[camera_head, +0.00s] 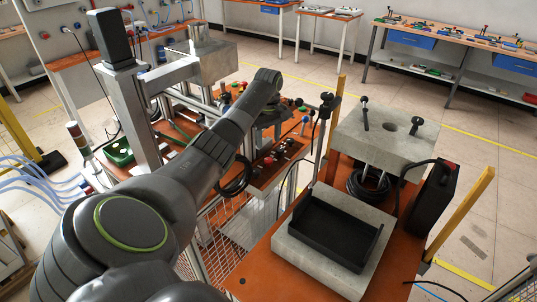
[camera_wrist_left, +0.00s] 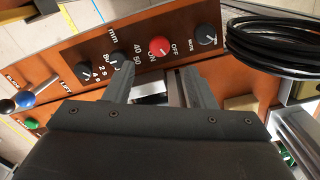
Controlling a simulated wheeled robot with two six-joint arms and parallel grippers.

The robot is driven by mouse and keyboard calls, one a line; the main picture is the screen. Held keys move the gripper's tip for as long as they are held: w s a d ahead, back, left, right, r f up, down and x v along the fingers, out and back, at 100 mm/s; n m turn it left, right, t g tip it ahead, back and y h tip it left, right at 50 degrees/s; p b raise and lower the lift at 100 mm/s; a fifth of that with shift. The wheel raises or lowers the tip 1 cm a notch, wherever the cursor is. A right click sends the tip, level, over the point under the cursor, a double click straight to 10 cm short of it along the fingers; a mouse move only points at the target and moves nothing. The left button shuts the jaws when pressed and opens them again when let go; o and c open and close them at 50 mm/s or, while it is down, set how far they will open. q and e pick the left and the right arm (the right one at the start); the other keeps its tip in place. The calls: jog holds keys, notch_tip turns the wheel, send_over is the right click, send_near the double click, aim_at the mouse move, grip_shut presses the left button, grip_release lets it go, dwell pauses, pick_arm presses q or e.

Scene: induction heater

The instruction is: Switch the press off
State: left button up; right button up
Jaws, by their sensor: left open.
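The red ON/OFF knob (camera_wrist_left: 159,47) sits on an orange control panel (camera_wrist_left: 62,52) in the left wrist view, with "ON" and "OFF" printed beside it. Which way it points is too small to tell. My left gripper (camera_wrist_left: 163,78) is open, its two fingers spread on either side of the red knob's line and apart from it. Nothing is between the fingers. In the head view, the panel (camera_head: 262,180) lies beyond my left forearm, which hides part of the press bench. My right gripper is not in view.
Black knobs (camera_wrist_left: 122,60) flank the red one. A black cable coil (camera_wrist_left: 275,42) lies close on the right in the wrist view. In the head view, a concrete block with a black tray (camera_head: 330,228) and a black box (camera_head: 433,198) stand at right.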

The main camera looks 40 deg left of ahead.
aim_at(268, 159)
pick_arm(q)
notch_tip(268, 159, down, 8)
jog(key=shift+f, duration=0.15)
dwell(0.3)
jog(key=c, duration=1)
jog(key=shift+o, duration=0.2)
jog(key=n+p, duration=0.2)
jog(key=shift+r+p, duration=0.4)
jog(key=shift+f+n+p, duration=0.15)
jog(key=shift+n+p, duration=0.3)
jog(key=shift+n, duration=0.45)
jog(key=shift+f+n, duration=0.15)
jog(key=shift+n, duration=0.25)
jog(key=o, duration=1)
jog(key=shift+c, duration=0.2)
